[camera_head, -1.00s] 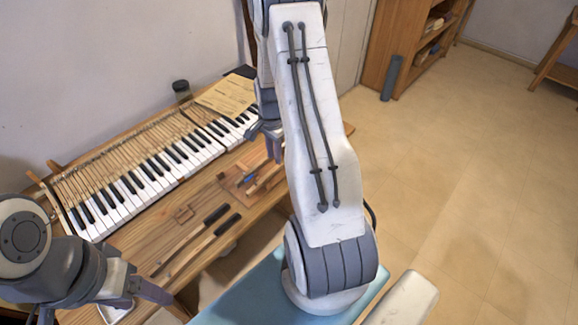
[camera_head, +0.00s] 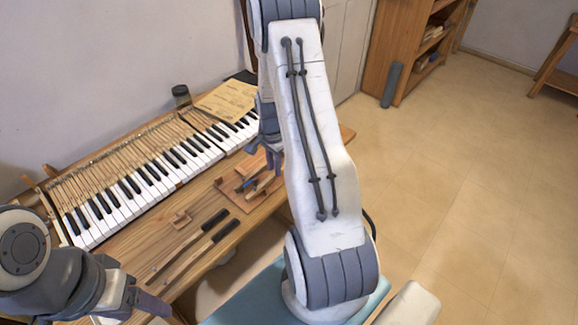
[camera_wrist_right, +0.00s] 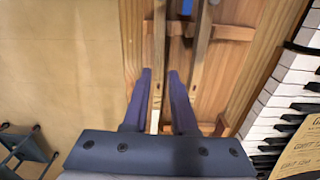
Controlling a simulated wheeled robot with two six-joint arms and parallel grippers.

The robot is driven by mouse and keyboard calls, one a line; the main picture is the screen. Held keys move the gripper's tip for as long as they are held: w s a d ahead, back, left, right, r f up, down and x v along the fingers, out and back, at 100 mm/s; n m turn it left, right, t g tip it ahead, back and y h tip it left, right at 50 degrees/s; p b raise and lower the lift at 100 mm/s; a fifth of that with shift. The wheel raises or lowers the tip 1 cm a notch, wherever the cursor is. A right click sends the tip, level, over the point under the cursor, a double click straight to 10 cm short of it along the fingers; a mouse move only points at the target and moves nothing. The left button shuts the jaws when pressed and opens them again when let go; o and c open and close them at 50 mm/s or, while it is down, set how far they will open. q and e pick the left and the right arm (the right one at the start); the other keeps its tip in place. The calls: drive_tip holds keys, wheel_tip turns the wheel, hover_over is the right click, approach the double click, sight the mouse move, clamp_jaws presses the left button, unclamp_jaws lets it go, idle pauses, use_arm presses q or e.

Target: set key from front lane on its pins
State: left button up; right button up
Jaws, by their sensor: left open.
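Two loose keys with long wooden shanks and black ends lie side by side on the bench: a nearer one (camera_head: 212,239) and a farther one (camera_head: 190,238). The piano keyboard (camera_head: 150,178) runs along the back of the bench. My right gripper (camera_head: 272,158) is over the wooden tray (camera_head: 227,186). In the right wrist view its fingers (camera_wrist_right: 161,75) are apart, with one wooden bar (camera_wrist_right: 157,45) in line with the gap and another bar (camera_wrist_right: 202,45) to the right. I cannot tell whether the fingers touch the bar. My left gripper (camera_head: 148,302) is open at the lower left, partly hidden.
My right arm hides the bench's right part.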

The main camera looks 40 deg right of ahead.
drive_tip(key=shift+f+b, duration=0.45)
drive_tip(key=shift+f, duration=0.35)
clamp_jaws()
drive_tip(key=shift+w, duration=0.1)
idle(1.4)
